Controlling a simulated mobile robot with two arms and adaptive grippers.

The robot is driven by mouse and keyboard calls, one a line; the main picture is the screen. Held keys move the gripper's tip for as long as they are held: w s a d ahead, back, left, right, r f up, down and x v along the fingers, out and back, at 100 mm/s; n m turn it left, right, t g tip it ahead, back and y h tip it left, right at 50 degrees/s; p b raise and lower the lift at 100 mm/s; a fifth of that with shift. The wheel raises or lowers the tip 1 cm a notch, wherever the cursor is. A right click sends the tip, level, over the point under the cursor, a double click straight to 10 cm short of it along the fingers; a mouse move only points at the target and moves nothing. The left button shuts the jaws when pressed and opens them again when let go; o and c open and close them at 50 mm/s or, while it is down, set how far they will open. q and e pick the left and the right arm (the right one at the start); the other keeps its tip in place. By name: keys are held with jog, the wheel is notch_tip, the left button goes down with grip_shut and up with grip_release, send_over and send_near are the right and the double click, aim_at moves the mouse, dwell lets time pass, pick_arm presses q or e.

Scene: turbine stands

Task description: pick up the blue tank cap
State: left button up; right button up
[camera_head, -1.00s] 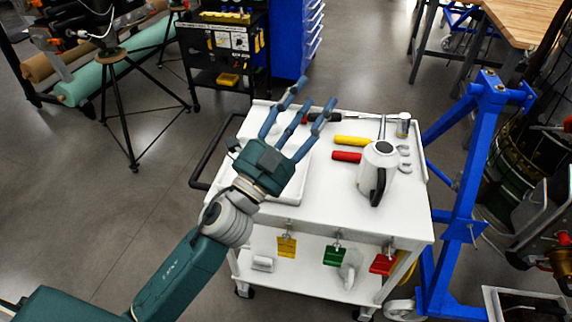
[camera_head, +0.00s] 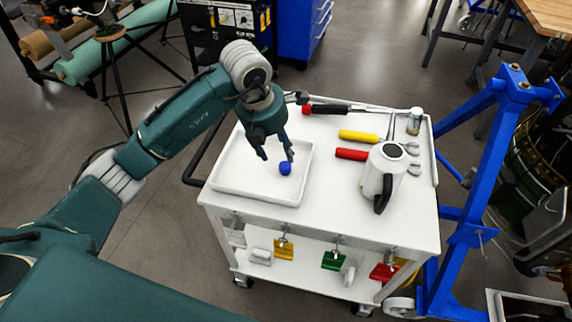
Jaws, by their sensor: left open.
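The blue tank cap (camera_head: 285,169) is a small round blue piece in the right part of the white tray (camera_head: 232,190) on the cart top. My left gripper (camera_head: 277,158) points down over the tray. Its fingers are spread and open, with the tips just above and beside the cap. I cannot tell whether a finger touches the cap. My right gripper is not in view.
Coloured padlocks hang below. A blue stand (camera_head: 478,190) is close on the right.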

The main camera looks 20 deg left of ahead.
aim_at(285, 165)
pick_arm(q)
jog(key=x, duration=0.3)
jog(key=shift+d+f, duration=0.1)
jog(key=shift+f, duration=0.2)
jog(key=shift+w+f+p, duration=0.25)
jog(key=shift+f+p, duration=0.3)
jog(key=shift+p, duration=0.1)
jog(key=p+x, duration=0.1)
jog(key=x, duration=0.2)
jog(key=shift+w+f, duration=0.2)
jog(key=shift+f, duration=0.05)
jog(key=shift+w+f, duration=0.15)
jog(key=shift+f, duration=0.2)
jog(key=c, duration=0.9)
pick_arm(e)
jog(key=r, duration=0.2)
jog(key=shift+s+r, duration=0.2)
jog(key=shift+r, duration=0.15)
